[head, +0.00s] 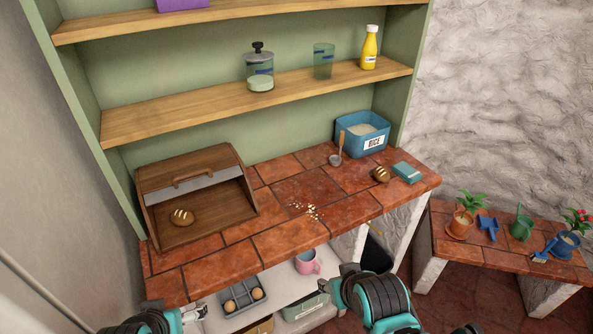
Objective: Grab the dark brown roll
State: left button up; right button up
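A second, more golden-brown scored roll (182,217) lies inside the open wooden bread box (228,200) at the left. Parts of my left arm show at the bottom left edge and parts of my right arm at the bottom centre, both in front of the counter and apart from both rolls.
A blue rice bin (344,141) with a scoop (336,158) leaning by it stands behind the dark roll. White crumbs (312,212) lie mid-counter. A pink mug (308,262) and grey tray (241,297) are on the lower shelf.

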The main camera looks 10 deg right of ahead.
aim_at(380, 173)
jog(key=z, duration=1.5)
jog(key=i+j+z, duration=0.1)
jog(key=i+z, duration=0.35)
jog(key=i, duration=1)
